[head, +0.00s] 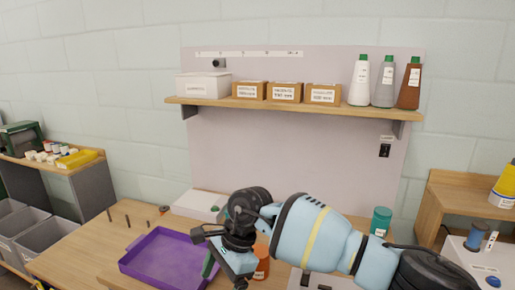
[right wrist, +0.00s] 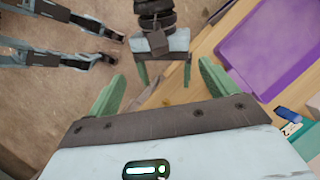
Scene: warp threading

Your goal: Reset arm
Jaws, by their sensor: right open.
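My right arm comes in from the right in the head view, over the front of the workbench. Its gripper (head: 210,262) is beside the right edge of the purple tray, with one green finger showing. In the right wrist view my right gripper (right wrist: 160,86) has its green fingers wide apart and nothing between them. My left gripper (right wrist: 165,74) shows beyond it in that view, its green fingers apart and empty. It is not seen in the head view.
The purple tray (head: 160,262) looks empty. An orange bottle (head: 262,265) stands close to my right gripper, partly hidden. A teal bottle (head: 381,221) stands behind my arm. The shelf (head: 300,109) above holds boxes and three cones.

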